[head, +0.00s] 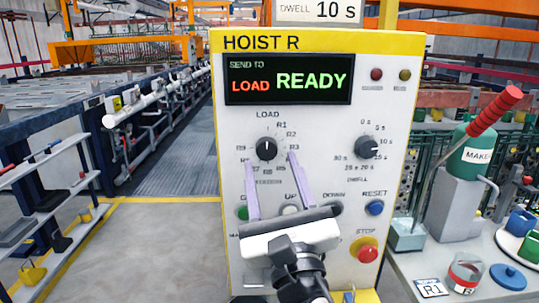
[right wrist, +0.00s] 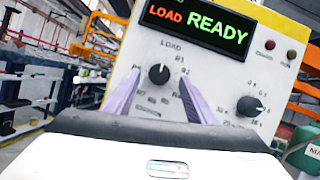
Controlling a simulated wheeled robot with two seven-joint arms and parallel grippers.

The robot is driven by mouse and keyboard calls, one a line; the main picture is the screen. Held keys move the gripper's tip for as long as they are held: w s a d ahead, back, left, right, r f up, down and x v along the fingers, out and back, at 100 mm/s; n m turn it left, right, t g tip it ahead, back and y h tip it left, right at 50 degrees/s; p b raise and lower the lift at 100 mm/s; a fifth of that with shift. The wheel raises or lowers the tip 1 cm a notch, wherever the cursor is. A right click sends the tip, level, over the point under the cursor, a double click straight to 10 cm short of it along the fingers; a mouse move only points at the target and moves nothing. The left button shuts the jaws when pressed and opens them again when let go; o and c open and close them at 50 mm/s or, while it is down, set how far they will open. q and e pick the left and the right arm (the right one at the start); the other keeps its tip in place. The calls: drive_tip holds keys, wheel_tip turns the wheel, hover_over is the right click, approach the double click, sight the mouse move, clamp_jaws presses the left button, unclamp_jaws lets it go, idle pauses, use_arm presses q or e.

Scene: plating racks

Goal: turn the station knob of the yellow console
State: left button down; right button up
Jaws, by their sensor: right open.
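The yellow console (head: 403,130), labelled HOIST R, stands in front of me with a pale face. Its black station knob (head: 265,149) sits at the left under the LOAD mark, with R labels around it. Its white mark appears to point up toward LOAD. The display (head: 289,80) reads SEND TO, LOAD, READY. My right gripper (head: 271,160) is open, its two lilac fingers reaching up on either side of the knob. In the right wrist view the knob (right wrist: 159,74) shows between the fingertips; I cannot tell whether they touch it. My left gripper is not in view.
A black dwell knob (head: 366,147) is at the right of the panel. Below are a blue RESET button (head: 375,208) and a red STOP button (head: 367,252). A bench with a green container (head: 474,150) stands at the right. The walkway at the left is open.

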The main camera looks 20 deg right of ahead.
sight(268, 152)
drive_tip(key=shift+x, duration=1.5)
drive_tip(key=shift+c, duration=0.4)
drive_tip(key=c, duration=1)
drive_tip(key=shift+o, duration=0.2)
